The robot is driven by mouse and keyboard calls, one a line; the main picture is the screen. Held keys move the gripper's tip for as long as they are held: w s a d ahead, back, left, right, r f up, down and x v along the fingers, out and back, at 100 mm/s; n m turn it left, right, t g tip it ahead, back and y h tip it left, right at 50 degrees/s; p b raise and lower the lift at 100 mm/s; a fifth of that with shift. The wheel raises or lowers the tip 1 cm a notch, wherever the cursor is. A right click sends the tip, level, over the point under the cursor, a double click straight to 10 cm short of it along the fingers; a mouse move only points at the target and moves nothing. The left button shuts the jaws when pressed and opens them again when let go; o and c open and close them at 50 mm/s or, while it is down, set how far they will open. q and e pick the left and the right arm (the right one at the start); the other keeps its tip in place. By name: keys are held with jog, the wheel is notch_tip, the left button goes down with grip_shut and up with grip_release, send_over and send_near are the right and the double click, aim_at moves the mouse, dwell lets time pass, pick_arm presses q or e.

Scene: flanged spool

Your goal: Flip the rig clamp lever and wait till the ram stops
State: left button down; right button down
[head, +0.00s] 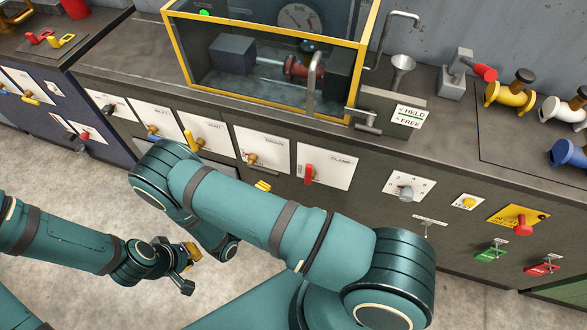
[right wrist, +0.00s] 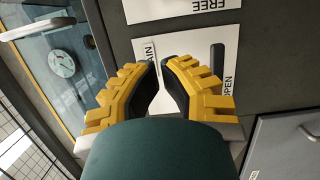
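The clamp lever (head: 309,174) is red and hangs down on the white CLAMP panel (head: 328,165) in the head view. Behind the yellow-framed window, a red flanged spool (head: 298,68) sits between dark blocks; which part is the ram I cannot tell. My right gripper (right wrist: 161,68) shows yellow fingers with black pads, a narrow gap between the tips and nothing seen in it. It faces a white panel whose label ends in "AIN". In the head view my right arm largely hides it. My left gripper (head: 187,270) is open and empty above the floor, away from the bench.
A HELD/FREE sign (head: 408,115) stands right of the window. A round gauge (head: 299,17) and a green lamp (head: 204,13) are at the enclosure. The DRAIN panel (head: 262,149) is left of the clamp; a grey knob (head: 406,192) and red button (head: 521,225) are right of it.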

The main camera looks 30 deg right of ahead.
aim_at(310, 172)
jog(key=d, duration=0.3)
jog(key=w+d, duration=0.1)
jog(key=d, duration=0.3)
jog(key=w+d, duration=0.1)
jog(key=d, duration=0.3)
jog(key=shift+w+b, duration=0.1)
jog(key=shift+b, duration=0.3)
pick_arm(q)
jog(key=shift+w+f, duration=0.1)
jog(key=shift+f, duration=0.3)
pick_arm(e)
jog(key=shift+s+d, duration=0.25)
jog(key=shift+s, duration=0.15)
pick_arm(q)
jog(key=shift+s+d+r, duration=0.1)
jog(key=shift+s+d, duration=0.05)
jog(key=shift+s, duration=0.15)
pick_arm(e)
jog(key=shift+s+d+r+m, duration=0.1)
jog(key=shift+s+d+m, duration=0.15)
jog(key=shift+m, duration=0.15)
